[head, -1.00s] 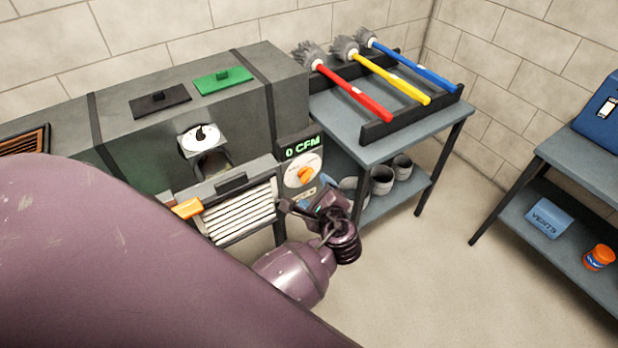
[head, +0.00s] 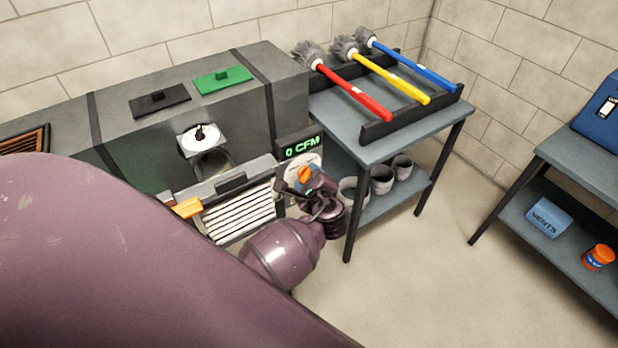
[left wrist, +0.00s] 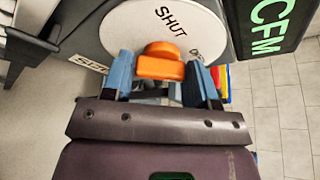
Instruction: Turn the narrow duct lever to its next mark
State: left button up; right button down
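A white dial (head: 312,162) with an orange lever knob (head: 304,174) sits on the front of a dark panel under a green "0 CFM" readout (head: 303,147). In the left wrist view the dial (left wrist: 185,18) reads "SHUT" above the orange knob (left wrist: 160,66); a second word is partly covered. My left gripper (head: 308,187) is at the dial. In the left wrist view its blue fingertips (left wrist: 160,78) stand apart on either side of the knob, with small gaps showing. Contact cannot be told. My right gripper is not in view.
A slatted filter (head: 240,210) with an orange handle (head: 187,207) is below. A table (head: 345,130) with several brushes stands right of the panel. Open floor lies at front right.

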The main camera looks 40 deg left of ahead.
pick_arm(q)
jog(key=c, duration=0.5)
jog(key=shift+o, duration=0.2)
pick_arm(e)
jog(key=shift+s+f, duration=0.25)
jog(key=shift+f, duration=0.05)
pick_arm(q)
jog(key=shift+f+n+t+y+b, duration=0.1)
jog(key=shift+n+t+y+b, duration=0.65)
jog(key=shift+n+b, duration=2.45)
jog(key=shift+f+n+t+y+b, duration=0.1)
jog(key=shift+n+t+y+b, duration=0.6)
jog(key=shift+n+b, duration=2.55)
jog(key=shift+f+n+t+y+b, duration=0.1)
jog(key=shift+n+t+y+b, duration=0.85)
jog(key=shift+b, duration=3.6)
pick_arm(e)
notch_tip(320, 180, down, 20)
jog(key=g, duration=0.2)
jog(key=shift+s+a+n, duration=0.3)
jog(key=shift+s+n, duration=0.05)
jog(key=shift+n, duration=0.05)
pick_arm(q)
jog(key=shift+r+n+g, duration=0.1)
jog(key=shift+n+g, duration=0.4)
jog(key=shift+n, duration=0.4)
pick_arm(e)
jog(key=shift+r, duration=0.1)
